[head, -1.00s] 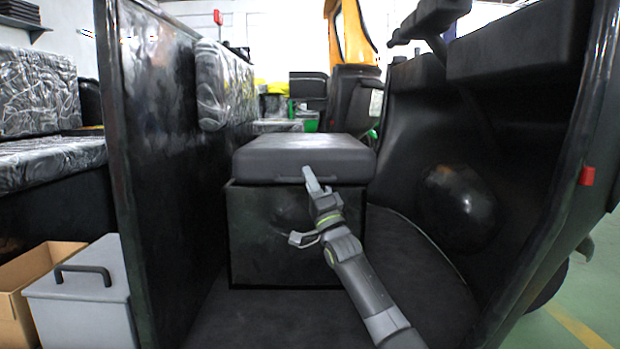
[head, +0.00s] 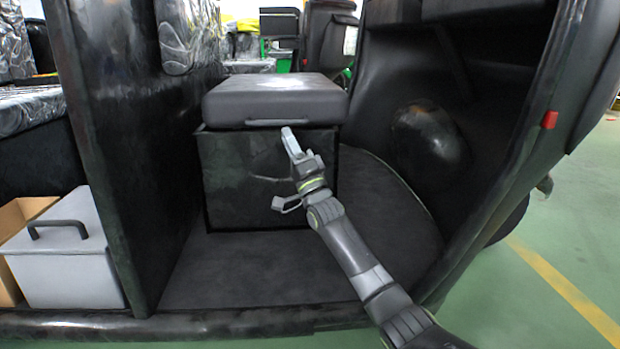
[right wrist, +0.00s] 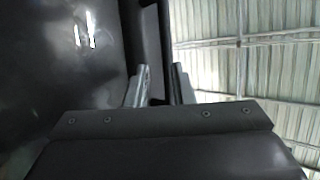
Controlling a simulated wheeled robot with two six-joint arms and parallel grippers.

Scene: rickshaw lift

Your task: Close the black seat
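The black seat (head: 275,98) is a thick padded lid with a thin handle bar along its front lower edge. It lies roughly level over the black box (head: 255,185), with a narrow dark line between them. My right gripper (head: 285,171) is in front of the box, its upper fingertip at the height of the seat's lower edge. Its fingers are spread, and nothing shows between them in the head view. In the right wrist view the two fingers (right wrist: 161,85) also stand apart, beside a dark surface. Whether they touch the seat is unclear. My left gripper is out of view.
A tall black panel (head: 125,130) stands left of the box. The black curved front body (head: 480,130) of the rickshaw is on the right. The dark floor (head: 250,270) before the box is clear. A grey lidded box (head: 65,260) sits outside at left.

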